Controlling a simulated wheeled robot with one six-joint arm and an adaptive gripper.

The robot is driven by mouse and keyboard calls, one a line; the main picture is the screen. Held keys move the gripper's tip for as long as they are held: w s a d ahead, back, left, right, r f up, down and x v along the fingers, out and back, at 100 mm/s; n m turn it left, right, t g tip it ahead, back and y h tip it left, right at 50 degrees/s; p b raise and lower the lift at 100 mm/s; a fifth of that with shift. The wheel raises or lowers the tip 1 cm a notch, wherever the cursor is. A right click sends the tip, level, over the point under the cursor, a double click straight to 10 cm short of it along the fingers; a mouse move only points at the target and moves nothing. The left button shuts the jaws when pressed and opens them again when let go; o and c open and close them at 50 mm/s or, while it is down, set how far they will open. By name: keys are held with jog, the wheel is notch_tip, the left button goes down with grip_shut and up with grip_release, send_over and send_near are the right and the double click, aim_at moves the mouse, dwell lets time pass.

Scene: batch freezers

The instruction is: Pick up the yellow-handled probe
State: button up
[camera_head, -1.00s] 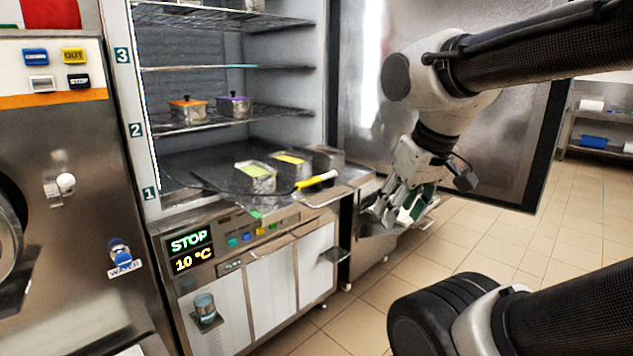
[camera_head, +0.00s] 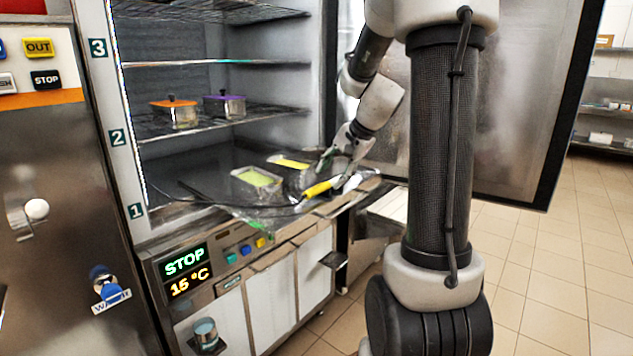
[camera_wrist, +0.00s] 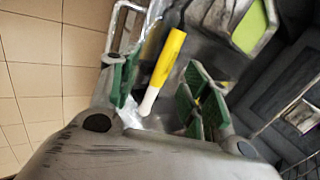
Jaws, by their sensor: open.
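The yellow-handled probe (camera_head: 318,189) lies at the front edge of the open freezer's lowest level, its dark cable running left. My gripper (camera_head: 337,160) is open and just behind and above the handle. In the wrist view, the yellow handle (camera_wrist: 168,58) with its white end shows between the two green-padded fingers of my gripper (camera_wrist: 163,75), which do not press on it from both sides. How far the handle sits below the fingertips I cannot tell.
A tin with light-green contents (camera_head: 258,179) and one with yellow contents (camera_head: 291,164) stand close to my gripper. Orange-lidded (camera_head: 175,112) and purple-lidded (camera_head: 224,105) tins stand on the shelf above. The open freezer door (camera_head: 510,120) is at right.

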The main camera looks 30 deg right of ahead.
aim_at(318, 188)
jog(key=shift+m+t, duration=0.3)
jog(key=shift+m, duration=0.3)
jog(key=x, duration=0.7)
jog(key=shift+w+a, duration=0.2)
jog(key=shift+w, duration=0.35)
grip_shut()
